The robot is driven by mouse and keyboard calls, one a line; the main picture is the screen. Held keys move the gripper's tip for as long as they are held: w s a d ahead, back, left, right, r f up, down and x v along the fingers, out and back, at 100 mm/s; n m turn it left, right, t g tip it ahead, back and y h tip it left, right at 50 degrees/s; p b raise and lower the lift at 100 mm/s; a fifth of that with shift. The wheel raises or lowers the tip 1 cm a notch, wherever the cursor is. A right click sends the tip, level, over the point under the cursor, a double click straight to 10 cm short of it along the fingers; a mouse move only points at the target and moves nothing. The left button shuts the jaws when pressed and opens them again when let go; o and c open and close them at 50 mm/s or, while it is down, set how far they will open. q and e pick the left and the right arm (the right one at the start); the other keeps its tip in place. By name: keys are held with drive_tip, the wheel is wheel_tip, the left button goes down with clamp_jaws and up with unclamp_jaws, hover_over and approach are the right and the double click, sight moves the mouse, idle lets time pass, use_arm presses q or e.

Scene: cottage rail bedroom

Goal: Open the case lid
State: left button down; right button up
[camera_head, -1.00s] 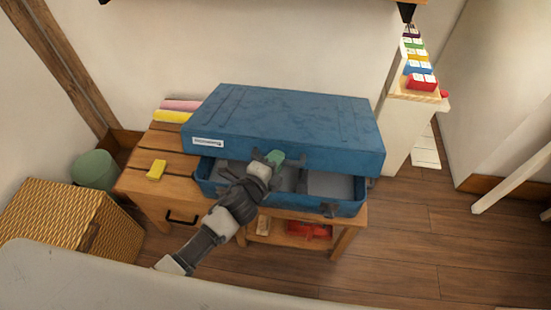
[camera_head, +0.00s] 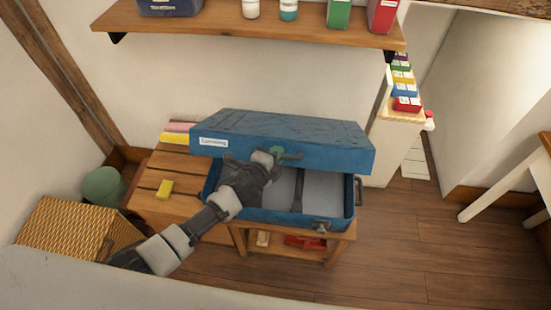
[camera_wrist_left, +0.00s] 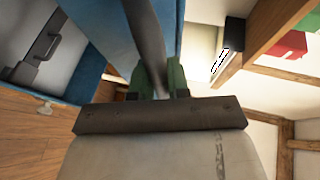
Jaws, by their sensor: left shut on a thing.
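The blue case (camera_head: 345,213) stands on a wooden table with its lid (camera_head: 300,133) partly raised, tilted up toward the wall. The gap at the front shows a grey interior with a dark strap or divider. My left gripper (camera_head: 277,156) is at the front edge of the lid, shut on the lid's handle (camera_head: 291,156). In the left wrist view, the green fingers (camera_wrist_left: 160,80) close around a dark bar beside the blue lid (camera_wrist_left: 110,35). My right gripper is not in view.
A wooden shelf (camera_head: 240,29) with boxes and jars hangs on the wall above the case. A yellow block (camera_head: 165,188) lies on the slatted table top (camera_head: 153,208).

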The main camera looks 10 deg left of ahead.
use_arm(q)
drive_tip(key=shift+w+r+p, duration=0.35)
drive_tip(key=shift+w+r, duration=0.2)
drive_tip(key=shift+r, duration=0.2)
drive_tip(key=c, duration=1.1)
unclamp_jaws()
drive_tip(key=shift+f, duration=0.1)
drive_tip(key=v, duration=1.1)
drive_tip(key=shift+b, duration=0.3)
